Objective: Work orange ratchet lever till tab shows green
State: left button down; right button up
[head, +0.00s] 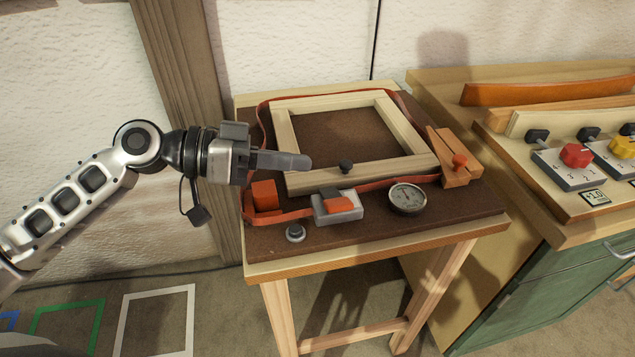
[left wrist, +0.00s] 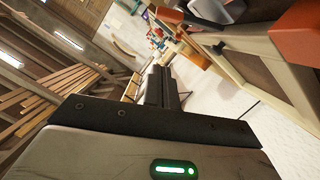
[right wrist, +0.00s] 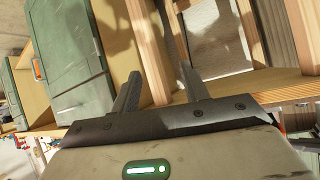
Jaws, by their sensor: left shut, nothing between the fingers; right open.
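The ratchet (head: 338,206) is a small grey block with an orange part on top, on the front of the brown board. A red strap (head: 380,184) runs from it around a light wooden frame (head: 290,146). I cannot make out a green tab. My left gripper (head: 304,162) is shut and empty, above the frame's left side, behind and left of the ratchet; its closed fingers show in the left wrist view (left wrist: 161,85). My right gripper (right wrist: 160,75) is open and empty in the right wrist view, facing table legs and a green cabinet; it is outside the head view.
A round gauge (head: 407,198) sits right of the ratchet. A dark knob (head: 345,167) stands by the frame's front rail. An orange block (head: 265,195) and a round button (head: 295,233) are at left. A wooden corner piece (head: 452,160) is at right. A bench (head: 560,228) with dials adjoins.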

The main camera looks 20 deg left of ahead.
aim_at(334, 198)
pick_arm(q)
jog(key=d+f, duration=0.2)
jog(key=d+f+p, duration=0.1)
jog(key=shift+w+d, duration=0.3)
jog(key=shift+d, duration=0.1)
jog(key=shift+s+d+f, duration=0.15)
jog(key=shift+s+f, duration=0.05)
jog(key=shift+f, duration=0.5)
pick_arm(e)
jog(key=shift+s+d, duration=0.1)
jog(key=shift+d, duration=0.05)
